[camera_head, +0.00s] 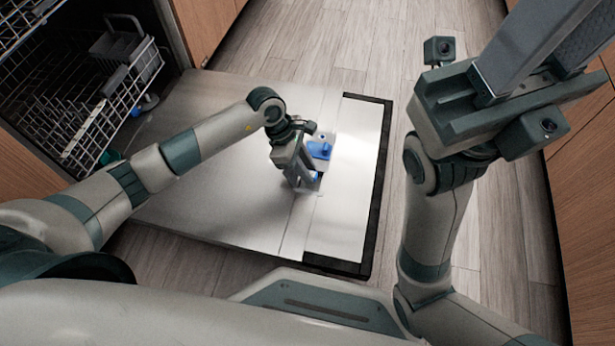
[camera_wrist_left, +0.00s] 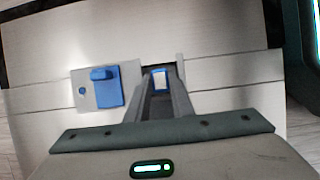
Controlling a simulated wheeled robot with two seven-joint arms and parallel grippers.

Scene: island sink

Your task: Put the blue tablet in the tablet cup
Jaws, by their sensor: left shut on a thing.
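The tablet cup is the recess (camera_wrist_left: 173,66) of a grey dispenser set in the open dishwasher door. Its blue lid (camera_head: 319,150) stands to one side of the recess and also shows in the left wrist view (camera_wrist_left: 105,88). My left gripper (camera_head: 306,184) points down at the door and is shut on the small blue tablet (camera_wrist_left: 159,78). In the left wrist view the tablet sits between the fingertips, over or inside the recess; I cannot tell how deep. My right gripper (camera_head: 548,48) is raised at the upper right, with its fingertips out of frame.
The steel dishwasher door (camera_head: 215,110) lies flat, with a black edge strip (camera_head: 377,185). A wire rack (camera_head: 95,110) stands out at the left. Wooden cabinets (camera_head: 570,200) line the right side. The floor (camera_head: 350,40) beyond the door is clear.

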